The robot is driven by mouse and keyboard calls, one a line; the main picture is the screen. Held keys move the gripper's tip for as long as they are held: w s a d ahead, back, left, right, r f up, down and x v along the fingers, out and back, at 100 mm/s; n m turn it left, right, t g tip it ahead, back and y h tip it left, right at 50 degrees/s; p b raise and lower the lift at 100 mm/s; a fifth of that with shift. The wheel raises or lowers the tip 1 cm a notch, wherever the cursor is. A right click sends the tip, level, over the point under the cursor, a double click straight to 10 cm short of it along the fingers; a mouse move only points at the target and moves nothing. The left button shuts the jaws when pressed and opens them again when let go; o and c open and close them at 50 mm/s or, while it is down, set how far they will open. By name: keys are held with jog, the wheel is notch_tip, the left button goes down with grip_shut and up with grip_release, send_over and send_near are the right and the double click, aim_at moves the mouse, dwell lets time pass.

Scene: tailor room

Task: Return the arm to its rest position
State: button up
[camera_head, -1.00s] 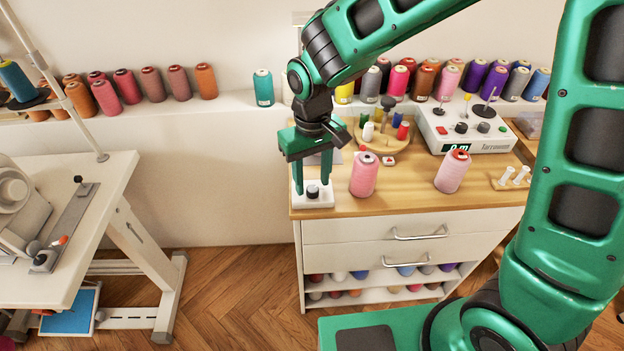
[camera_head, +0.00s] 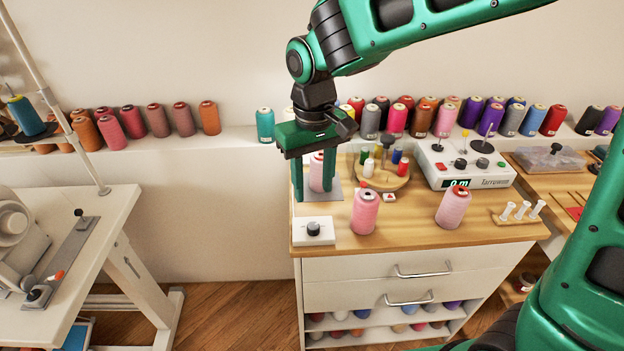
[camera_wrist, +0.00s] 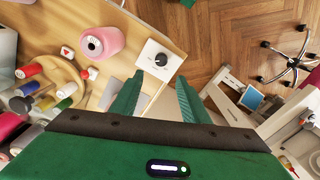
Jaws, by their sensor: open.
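My gripper (camera_head: 313,193) hangs fingers-down over the left end of the wooden counter (camera_head: 410,224). Its two green fingers are apart, and nothing shows between them in the wrist view (camera_wrist: 158,80). In the head view a pink thread cone (camera_head: 317,173) on a grey metal plate (camera_head: 322,195) shows between and behind the fingers. The fingers partly cover it. My upper arm reaches in from the top right, bent at the wrist.
A white box with a black knob (camera_head: 314,232) sits at the counter's front left. Two more pink cones (camera_head: 364,212) (camera_head: 453,208) stand to its right. A white meter (camera_head: 465,165) and several cones on the ledge stand behind. A sewing table (camera_head: 75,255) is at left, with open floor between.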

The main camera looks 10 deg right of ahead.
jog(key=shift+d, duration=0.1)
jog(key=s+d+r+m, duration=0.1)
jog(key=s+d+m, duration=0.2)
jog(key=d, duration=0.9)
jog(key=s+d+r+m, duration=0.1)
jog(key=s+d+m, duration=0.2)
jog(key=d, duration=0.9)
jog(key=s+d+f+m, duration=0.1)
jog(key=s+d+m, duration=0.3)
jog(key=s+d, duration=0.7)
jog(key=s, duration=0.4)
jog(key=shift+d+f+m, duration=0.15)
jog(key=shift+f+m, duration=0.15)
jog(key=shift+m, duration=0.1)
jog(key=shift+w, duration=0.1)
jog(key=shift+w+f, duration=0.25)
jog(key=shift+w, duration=0.35)
